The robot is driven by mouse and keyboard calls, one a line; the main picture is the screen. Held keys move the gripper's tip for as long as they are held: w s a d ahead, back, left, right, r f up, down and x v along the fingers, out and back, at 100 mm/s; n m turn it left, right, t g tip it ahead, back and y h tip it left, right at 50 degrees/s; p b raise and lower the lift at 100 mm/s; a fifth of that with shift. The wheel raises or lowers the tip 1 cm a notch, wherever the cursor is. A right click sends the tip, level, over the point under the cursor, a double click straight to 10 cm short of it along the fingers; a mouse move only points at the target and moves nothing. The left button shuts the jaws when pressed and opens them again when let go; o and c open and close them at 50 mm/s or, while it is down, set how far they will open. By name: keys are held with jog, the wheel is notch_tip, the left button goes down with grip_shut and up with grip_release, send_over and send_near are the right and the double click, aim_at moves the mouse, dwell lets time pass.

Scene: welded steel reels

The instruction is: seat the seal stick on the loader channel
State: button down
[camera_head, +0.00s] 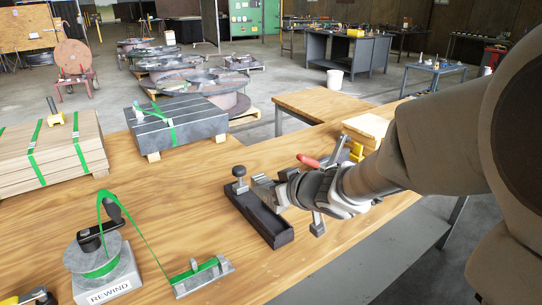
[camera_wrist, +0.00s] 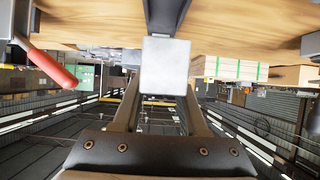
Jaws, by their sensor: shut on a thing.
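The seal stick (camera_head: 262,181) is a small grey ribbed piece at the tip of my gripper (camera_head: 275,190). In the wrist view, the stick (camera_wrist: 165,65) shows as a pale grey block between the fingertips of my gripper (camera_wrist: 163,85), which is shut on it. The loader channel (camera_head: 267,225) is a long black trough on the wooden table, with a knobbed post at its far end. The stick is over or beside the channel's far part; whether they touch cannot be told. The channel (camera_wrist: 166,14) also shows as a dark strip beyond the stick.
A red-handled tool (camera_head: 307,160) stands just behind my gripper; its handle (camera_wrist: 50,66) shows in the wrist view. A rewind reel (camera_head: 100,260) with green strap and a small grey bracket (camera_head: 203,277) are at front left. Strapped boards (camera_head: 50,155) and a slate-coloured stack (camera_head: 177,124) lie behind.

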jog(key=shift+r, duration=0.1)
dwell(0.3)
jog(key=b, duration=0.3)
send_over(269, 221)
jog(key=shift+f, duration=2.1)
jog(key=shift+p, duration=0.6)
jog(key=shift+f+b, duration=0.85)
jog(key=shift+f, duration=0.75)
dwell(2.8)
